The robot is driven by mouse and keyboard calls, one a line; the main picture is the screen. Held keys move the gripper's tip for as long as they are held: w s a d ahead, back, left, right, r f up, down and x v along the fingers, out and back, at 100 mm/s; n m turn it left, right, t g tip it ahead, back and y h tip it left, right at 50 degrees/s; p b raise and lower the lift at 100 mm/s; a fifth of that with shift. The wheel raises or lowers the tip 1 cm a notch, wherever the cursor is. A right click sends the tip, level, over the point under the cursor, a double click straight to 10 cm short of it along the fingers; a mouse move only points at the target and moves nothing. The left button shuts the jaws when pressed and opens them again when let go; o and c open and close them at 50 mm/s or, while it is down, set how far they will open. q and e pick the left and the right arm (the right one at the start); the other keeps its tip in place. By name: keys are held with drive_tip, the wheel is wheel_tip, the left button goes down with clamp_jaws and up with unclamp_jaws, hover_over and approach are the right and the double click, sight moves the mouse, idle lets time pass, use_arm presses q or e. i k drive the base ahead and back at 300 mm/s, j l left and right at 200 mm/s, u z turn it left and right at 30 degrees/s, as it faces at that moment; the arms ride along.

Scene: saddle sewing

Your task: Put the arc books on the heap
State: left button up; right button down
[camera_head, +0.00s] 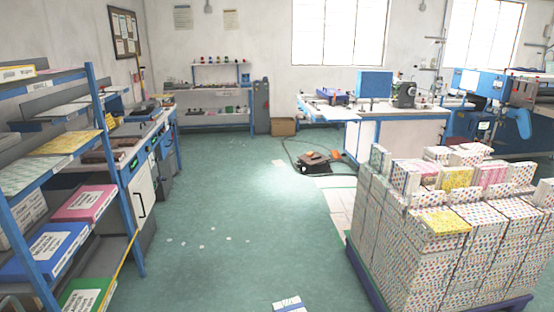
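The heap (415,240) is a large block of stacked, dotted-cover books on a dark blue pallet (362,277) at the right. Its top is uneven, with yellow books (445,221) and pink books (490,175) among the white ones. A small white and blue book-like item (289,304) shows at the bottom edge, partly cut off, seemingly on the floor. I cannot tell which books are the arc books. Neither of my grippers is in view.
Blue-framed shelves (108,165) at the left hold a pink binder (84,203), a blue binder (45,252) and a green binder (85,296). A black machine with cables (314,163) lies on the floor ahead. Green floor (230,215) between shelves and heap is mostly clear.

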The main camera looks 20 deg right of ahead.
sight(483, 211)
drive_tip(key=i+l+z, duration=0.6)
drive_tip(key=i+z, duration=0.25)
drive_tip(key=i+l+z, duration=0.15)
drive_tip(key=i+z, duration=0.5)
drive_tip(key=i, duration=0.3)
drive_tip(key=i+j+z, duration=0.2)
drive_tip(key=i, duration=0.3)
drive_tip(key=i+j+z, duration=0.25)
drive_tip(key=i, duration=0.25)
drive_tip(key=i+j+z, duration=0.2)
drive_tip(key=i, duration=0.25)
drive_tip(key=j, duration=0.1)
